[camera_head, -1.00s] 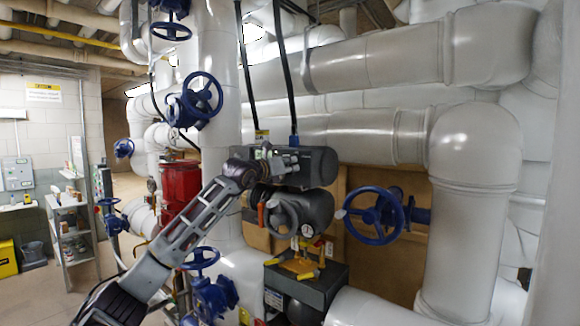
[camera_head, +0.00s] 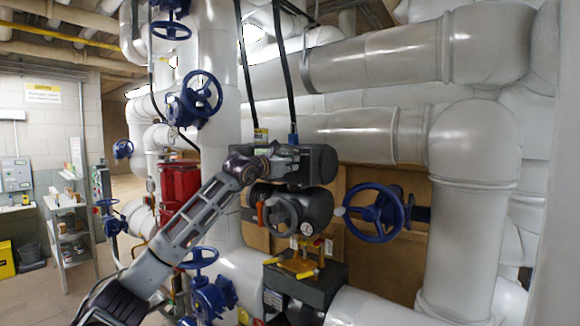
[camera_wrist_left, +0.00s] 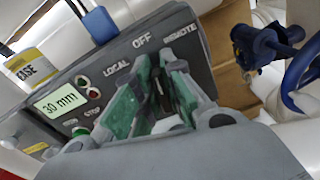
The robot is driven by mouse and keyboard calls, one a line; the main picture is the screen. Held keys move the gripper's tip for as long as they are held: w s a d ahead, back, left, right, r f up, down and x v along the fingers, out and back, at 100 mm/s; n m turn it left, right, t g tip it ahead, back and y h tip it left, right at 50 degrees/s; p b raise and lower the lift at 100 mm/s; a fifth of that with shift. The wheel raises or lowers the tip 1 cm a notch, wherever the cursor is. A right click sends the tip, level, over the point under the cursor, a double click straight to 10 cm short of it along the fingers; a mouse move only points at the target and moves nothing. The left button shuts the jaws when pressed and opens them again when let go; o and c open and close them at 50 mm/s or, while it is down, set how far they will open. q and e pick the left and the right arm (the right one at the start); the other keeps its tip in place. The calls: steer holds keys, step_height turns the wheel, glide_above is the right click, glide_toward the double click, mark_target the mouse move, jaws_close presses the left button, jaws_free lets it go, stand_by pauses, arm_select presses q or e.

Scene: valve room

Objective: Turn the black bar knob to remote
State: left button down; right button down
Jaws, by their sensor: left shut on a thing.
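The grey actuator box (camera_head: 322,166) hangs on the pipework in the head view. Its panel fills much of the left wrist view, with the words LOCAL, OFF and REMOTE (camera_wrist_left: 180,32) in a row and a lit "30 mm" display (camera_wrist_left: 60,101). My left gripper (camera_head: 284,160) is at the panel face. In the left wrist view its green-padded fingers (camera_wrist_left: 160,88) are closed around the black bar knob (camera_wrist_left: 161,92), below OFF and REMOTE. The knob is mostly hidden between the fingers, so its pointing direction cannot be told. My right gripper is in neither view.
A grey handwheel (camera_head: 281,214) sits just below the box. A blue handwheel (camera_head: 374,214) stands to its right and another (camera_head: 201,94) at upper left. Black cables (camera_head: 284,70) run down to the box. Large white pipes (camera_head: 470,150) fill the right side.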

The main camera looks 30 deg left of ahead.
arm_select(q)
steer(key=m, duration=0.5)
steer(key=shift+d+f+b, duration=0.1)
steer(key=shift+d+b, duration=0.15)
steer(key=shift+b, duration=0.05)
steer(key=shift+d+f+m, duration=0.15)
steer(key=shift+m, duration=2.15)
steer(key=c, duration=1.5)
jaws_free()
steer(key=shift+s+a, duration=0.15)
steer(key=shift+s, duration=1.85)
steer(key=shift+s+a, duration=0.15)
steer(key=shift+s, duration=1.85)
steer(key=shift+s+a, duration=0.15)
steer(key=shift+s, duration=1.85)
steer(key=shift+f, duration=0.1)
